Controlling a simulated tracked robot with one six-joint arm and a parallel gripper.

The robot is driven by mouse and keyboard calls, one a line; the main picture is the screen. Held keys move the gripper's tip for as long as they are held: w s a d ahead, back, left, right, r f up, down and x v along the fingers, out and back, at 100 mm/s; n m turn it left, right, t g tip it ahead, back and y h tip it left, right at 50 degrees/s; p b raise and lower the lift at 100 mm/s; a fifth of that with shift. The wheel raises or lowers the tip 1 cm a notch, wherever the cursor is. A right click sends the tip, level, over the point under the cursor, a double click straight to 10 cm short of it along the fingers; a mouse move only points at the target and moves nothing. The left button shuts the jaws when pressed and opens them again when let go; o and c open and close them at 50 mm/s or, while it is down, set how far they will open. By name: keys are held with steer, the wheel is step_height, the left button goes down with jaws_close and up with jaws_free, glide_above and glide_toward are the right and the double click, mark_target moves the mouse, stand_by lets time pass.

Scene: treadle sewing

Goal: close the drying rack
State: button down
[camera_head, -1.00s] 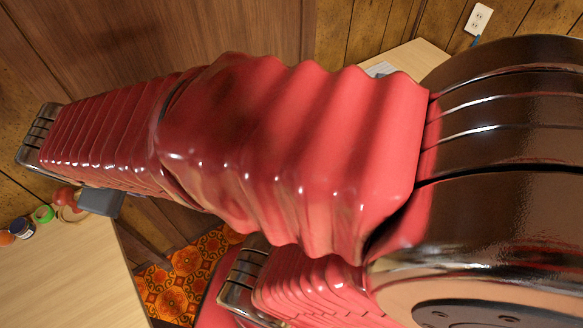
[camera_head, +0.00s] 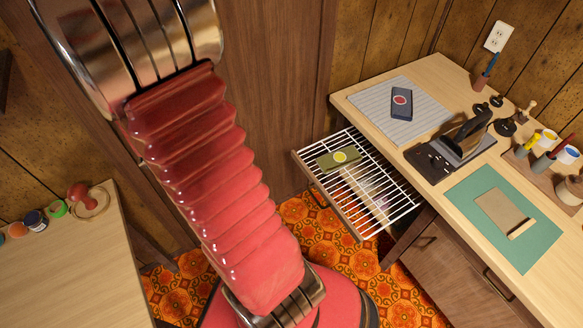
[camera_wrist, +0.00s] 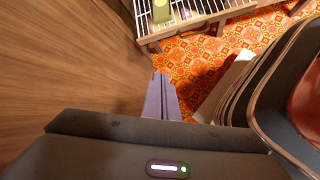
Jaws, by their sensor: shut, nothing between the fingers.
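The drying rack (camera_head: 375,205) is a white wire rack in a wooden frame, pulled out from under the light wooden worktop. An olive-green card with a yellow dot (camera_head: 338,158) lies on its wires. In the wrist view the rack (camera_wrist: 205,12) shows at the top, with the green card (camera_wrist: 163,11) at its edge. My gripper (camera_wrist: 161,78) is shut and empty, its fingers pointing at the floor just short of the rack's front edge, apart from it. My gripper is out of frame in the head view; my red arm fills the left and middle.
The worktop (camera_head: 393,107) carries a grey ribbed mat with a dark card, a black press and a green mat (camera_head: 535,240). Several pots stand at its right. Another table (camera_head: 75,275) stands at the left. Patterned floor is open below the rack. A wooden wall lies close at the wrist view's left.

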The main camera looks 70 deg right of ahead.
steer(key=s+d+f+n+g, duration=0.1)
steer(key=s+d+f+n, duration=0.1)
steer(key=f, duration=0.5)
steer(key=s+d+f+n+g, duration=0.1)
steer(key=s+d+f+n, duration=0.1)
steer(key=s+d+f, duration=0.2)
step_height(320, 180, down, 3)
steer(key=s, duration=0.2)
steer(key=shift+s+r+n, duration=0.15)
steer(key=shift+s+n, duration=0.2)
steer(key=shift+n, duration=0.05)
glide_toward(311, 179)
steer(key=shift+x, duration=2.7)
steer(key=shift+s, duration=0.1)
